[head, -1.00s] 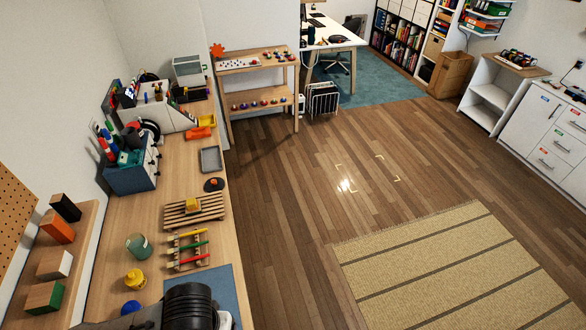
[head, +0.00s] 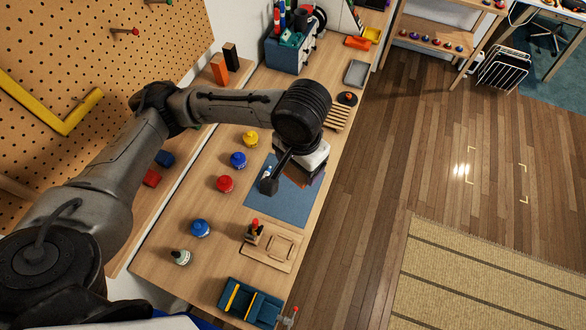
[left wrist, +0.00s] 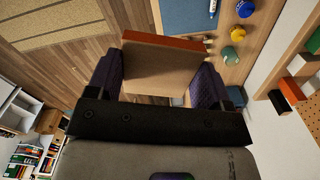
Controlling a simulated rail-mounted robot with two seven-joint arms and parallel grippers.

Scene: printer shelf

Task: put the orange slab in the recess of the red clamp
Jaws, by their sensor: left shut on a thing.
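The orange slab (left wrist: 160,72) is a flat block with a wood-coloured face and an orange edge, held between the dark fingers of my left gripper (left wrist: 160,82) in the left wrist view. In the head view, my left gripper (head: 292,172) is above the blue mat and mostly hides the slab (head: 298,178), of which a little orange shows. The red clamp (head: 254,229) has a red top and stands on a wooden board (head: 270,260). The board's shallow rectangular recess (head: 284,246) looks empty. My left gripper is beyond the board, apart from it.
The blue mat (head: 280,205) lies just beyond the board. A blue vise-like fixture (head: 250,302) stands in front of it. Blue (head: 200,228), red (head: 225,183) and yellow (head: 250,139) jars stand to the left. The bench's right edge is close to the board.

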